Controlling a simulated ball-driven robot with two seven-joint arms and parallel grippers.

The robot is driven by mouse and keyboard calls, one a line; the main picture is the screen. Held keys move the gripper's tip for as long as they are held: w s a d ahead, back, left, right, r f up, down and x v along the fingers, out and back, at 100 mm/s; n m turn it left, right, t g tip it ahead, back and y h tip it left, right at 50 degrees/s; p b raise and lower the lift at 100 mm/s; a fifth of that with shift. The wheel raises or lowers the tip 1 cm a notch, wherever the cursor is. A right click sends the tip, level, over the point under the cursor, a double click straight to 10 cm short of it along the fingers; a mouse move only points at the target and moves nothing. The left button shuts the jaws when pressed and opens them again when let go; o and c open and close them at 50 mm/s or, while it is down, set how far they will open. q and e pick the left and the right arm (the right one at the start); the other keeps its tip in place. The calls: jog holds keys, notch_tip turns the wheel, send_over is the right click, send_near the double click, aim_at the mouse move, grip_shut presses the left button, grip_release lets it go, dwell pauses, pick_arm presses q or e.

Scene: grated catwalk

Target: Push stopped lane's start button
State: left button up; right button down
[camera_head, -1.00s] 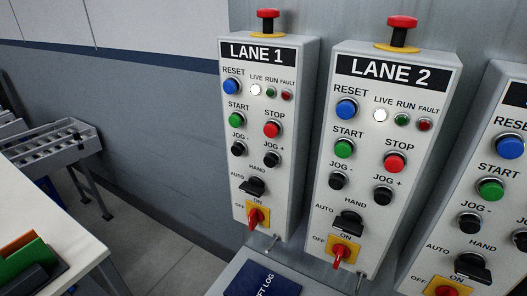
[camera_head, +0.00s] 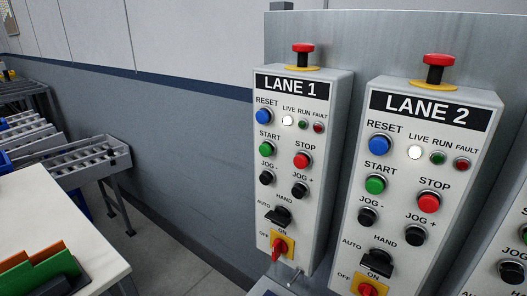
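The LANE 1 control box (camera_head: 327,178) is upright on the grey panel, with a green START button (camera_head: 266,149) left of a red STOP button (camera_head: 302,160). Its LIVE lamp (camera_head: 288,121) is white and lit; its RUN and FAULT lamps look dark. The LANE 2 box (camera_head: 465,215) stands to its right, with its own green START button (camera_head: 375,184). Its LIVE lamp (camera_head: 415,152) is also white and lit, with RUN and FAULT dark. A third box (camera_head: 510,250) is cut off at the right edge, its lamps out of view. Neither gripper shows.
Red mushroom buttons (camera_head: 303,50) top the boxes. A white table (camera_head: 70,220) with orange and green items (camera_head: 40,270) is at lower left. Roller conveyors (camera_head: 85,158) stand behind it. Floor (camera_head: 180,265) shows between the table and the panel.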

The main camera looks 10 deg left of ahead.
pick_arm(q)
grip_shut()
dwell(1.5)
